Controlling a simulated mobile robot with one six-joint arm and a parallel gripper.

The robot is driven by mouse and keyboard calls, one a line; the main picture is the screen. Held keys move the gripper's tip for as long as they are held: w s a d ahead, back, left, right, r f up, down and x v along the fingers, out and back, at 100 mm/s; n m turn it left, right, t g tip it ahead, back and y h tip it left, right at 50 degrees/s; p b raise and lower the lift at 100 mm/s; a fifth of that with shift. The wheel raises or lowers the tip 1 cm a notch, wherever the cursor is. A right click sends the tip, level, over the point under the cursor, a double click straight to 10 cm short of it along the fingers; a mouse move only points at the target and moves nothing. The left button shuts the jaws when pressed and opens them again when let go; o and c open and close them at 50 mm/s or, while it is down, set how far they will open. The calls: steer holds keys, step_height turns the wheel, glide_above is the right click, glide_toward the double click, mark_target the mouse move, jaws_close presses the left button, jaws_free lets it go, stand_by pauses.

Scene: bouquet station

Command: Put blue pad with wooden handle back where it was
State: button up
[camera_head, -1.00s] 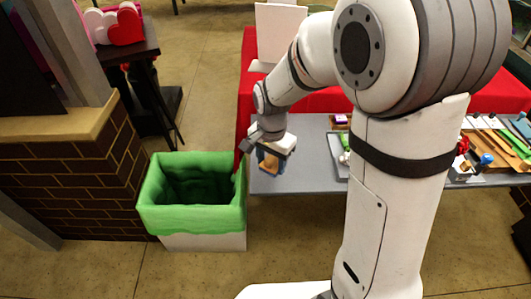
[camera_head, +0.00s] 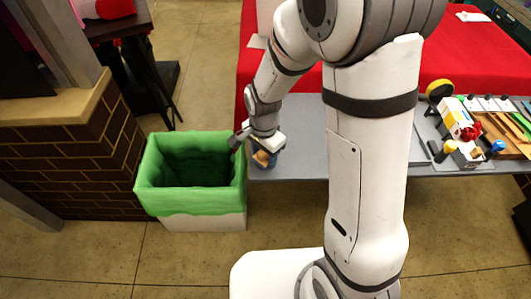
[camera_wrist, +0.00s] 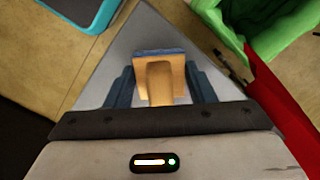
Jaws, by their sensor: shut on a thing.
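My gripper (camera_wrist: 160,92) is shut on the wooden handle (camera_wrist: 159,82) of the blue pad (camera_wrist: 158,52) in the wrist view. The pad shows as a thin blue edge beyond a tan wooden block. In the head view the pad (camera_head: 263,159) hangs under my gripper (camera_head: 262,150) at the left end of the grey table (camera_head: 300,150). I cannot tell whether the pad touches the table.
A bin with a green liner (camera_head: 190,145) stands left of the table. A red-covered table (camera_head: 455,60) lies behind. A yellow round thing (camera_head: 440,90), several tools and a wooden tray (camera_head: 510,130) are at the right. My arm hides the table's middle.

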steer(key=shift+f, duration=0.25)
steer(key=shift+f, duration=0.15)
steer(key=o, duration=0.9)
steer(key=shift+o, duration=0.2)
step_height(320, 180, up, 13)
steer(key=s+d+r+n+t, duration=0.1)
steer(key=s+d+r+n, duration=0.2)
steer(key=s+d, duration=0.3)
steer(key=s+d+r+n+t, duration=0.1)
steer(key=s+d+r+n, duration=0.2)
steer(key=s+d+n, duration=0.3)
steer(key=shift+d+r+t, duration=0.25)
steer(key=shift+d+t, duration=0.15)
steer(key=shift+d, duration=0.1)
steer(key=shift+s, duration=0.1)
